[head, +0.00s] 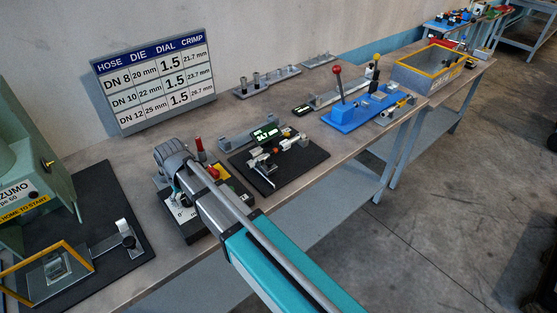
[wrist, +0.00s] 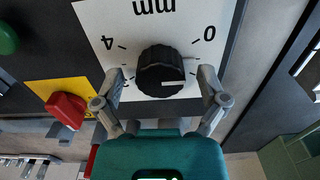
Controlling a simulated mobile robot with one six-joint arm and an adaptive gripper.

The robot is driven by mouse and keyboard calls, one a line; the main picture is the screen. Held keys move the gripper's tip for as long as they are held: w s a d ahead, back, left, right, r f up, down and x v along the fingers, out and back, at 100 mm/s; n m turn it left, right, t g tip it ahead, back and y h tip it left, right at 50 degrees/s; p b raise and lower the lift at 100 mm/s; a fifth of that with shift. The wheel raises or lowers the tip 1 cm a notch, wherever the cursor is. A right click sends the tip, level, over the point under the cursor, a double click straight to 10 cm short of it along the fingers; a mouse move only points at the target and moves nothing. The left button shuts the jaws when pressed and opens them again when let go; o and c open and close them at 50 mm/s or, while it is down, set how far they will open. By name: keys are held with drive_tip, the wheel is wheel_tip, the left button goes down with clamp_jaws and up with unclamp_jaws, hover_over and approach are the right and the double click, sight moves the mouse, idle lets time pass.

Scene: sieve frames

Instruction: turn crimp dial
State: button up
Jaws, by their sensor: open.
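The crimp dial (wrist: 155,60) is a round black ribbed knob with a white pointer line toward the right in the wrist view. It sits on a white scale plate (wrist: 185,22) marked "mm", with 4 at left and 0 at right. My gripper (wrist: 161,76) is open, one finger on each side of the dial; I cannot tell whether either touches it. In the head view the plate (head: 179,212) partly shows on the control box, and my arm hides the dial.
A red switch (wrist: 68,106) on a yellow plate and a green button (wrist: 6,39) lie left of the dial. A chart (head: 155,80) lists dial 1.5 in every row. A green press (head: 30,160) stands left; a black mat (head: 300,170) with a measuring tool lies right.

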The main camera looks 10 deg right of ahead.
drive_tip(key=m, duration=0.8)
wheel_tip(320, 180, up, 14)
drive_tip(key=p, duration=1.4)
drive_tip(key=d+f+n+b, duration=0.1)
drive_tip(key=d, duration=2.7)
drive_tip(key=shift+d+f+n+t+b, duration=0.3)
drive_tip(key=shift+d+f+b, duration=0.05)
drive_tip(key=shift+b, duration=0.05)
drive_tip(key=s+d+f+b, duration=0.5)
drive_tip(key=d+f+b, duration=0.1)
drive_tip(key=d, duration=0.2)
drive_tip(key=shift+s+n, duration=0.3)
